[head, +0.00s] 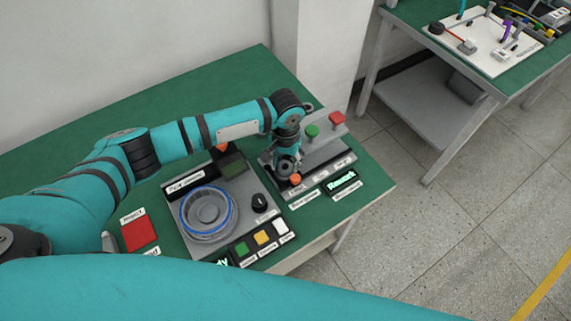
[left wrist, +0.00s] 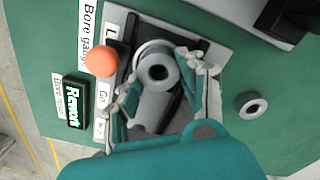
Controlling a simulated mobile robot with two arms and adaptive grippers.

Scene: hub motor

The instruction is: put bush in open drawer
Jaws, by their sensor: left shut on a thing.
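My left gripper (head: 287,170) is over the bore gauge station (head: 325,155) at the right end of the green table. In the left wrist view the left gripper (left wrist: 165,78) has its two fingers on either side of a grey ring-shaped bush (left wrist: 157,70) and is shut on it. The bush is at the gauge, its dark hole facing the camera; I cannot tell whether it is lifted. In the head view the gripper hides the bush. A second grey ring (left wrist: 252,105) is on the green surface beside the station. I cannot make out an open drawer.
A device with a blue-rimmed round bowl (head: 208,210), a black knob and coloured buttons stands left of the gauge. An orange button (left wrist: 101,61) and lit Rework sign (left wrist: 74,102) are near the gripper. A red square (head: 139,235) is at left. Another bench (head: 480,50) stands beyond open floor.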

